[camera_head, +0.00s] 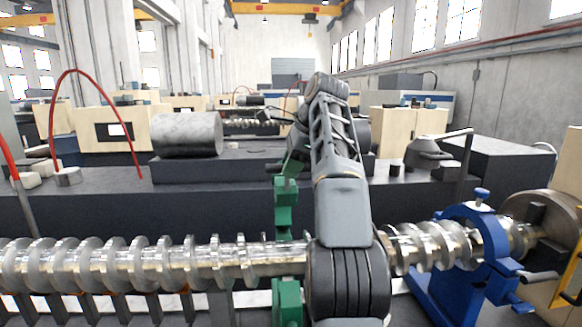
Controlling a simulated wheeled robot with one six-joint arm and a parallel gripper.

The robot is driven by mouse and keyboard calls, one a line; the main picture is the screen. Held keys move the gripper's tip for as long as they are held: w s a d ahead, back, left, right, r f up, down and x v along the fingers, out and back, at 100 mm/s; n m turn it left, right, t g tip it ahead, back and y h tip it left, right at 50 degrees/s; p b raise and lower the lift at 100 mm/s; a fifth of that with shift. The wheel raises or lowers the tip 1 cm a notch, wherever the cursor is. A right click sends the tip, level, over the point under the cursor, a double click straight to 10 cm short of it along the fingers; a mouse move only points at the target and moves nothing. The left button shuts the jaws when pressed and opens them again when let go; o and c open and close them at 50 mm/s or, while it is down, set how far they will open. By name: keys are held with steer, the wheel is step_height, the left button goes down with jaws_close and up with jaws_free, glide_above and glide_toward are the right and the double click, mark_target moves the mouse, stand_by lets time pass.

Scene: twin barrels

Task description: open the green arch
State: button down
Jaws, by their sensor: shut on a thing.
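The green arch shows as an upper part (286,200) standing behind and above the long metal screw (180,262), and a lower part (288,302) in front of and below it. The screw passes between these parts. My arm rises in front of the arch's right side and bends over at the top. My gripper (294,150), small and partly hidden by my arm, is at the top of the green upper part and shut on it. The exact grip is hard to see. My arm hides the screw just right of the arch.
A blue clamp stand (465,260) holds the screw's right side, beside a large round chuck (545,225). A grey cylinder (187,134) lies on a dark block behind. Red hoses (98,85) curve at the left. Open air lies above the screw to the arch's left.

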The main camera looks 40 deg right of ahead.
steer(key=shift+w+d+f, duration=0.2)
steer(key=shift+w+f, duration=0.05)
steer(key=shift+f, duration=0.2)
steer(key=c, duration=1.3)
jaws_free()
steer(key=shift+w, duration=0.2)
steer(key=shift+o, duration=0.9)
steer(key=shift+w+d+f, duration=0.15)
steer(key=shift+w+d, duration=0.05)
steer(key=shift+w, duration=0.05)
steer(key=o, duration=0.5)
steer(key=shift+s+r, duration=0.15)
steer(key=shift+r, duration=0.05)
steer(key=shift+a, duration=0.1)
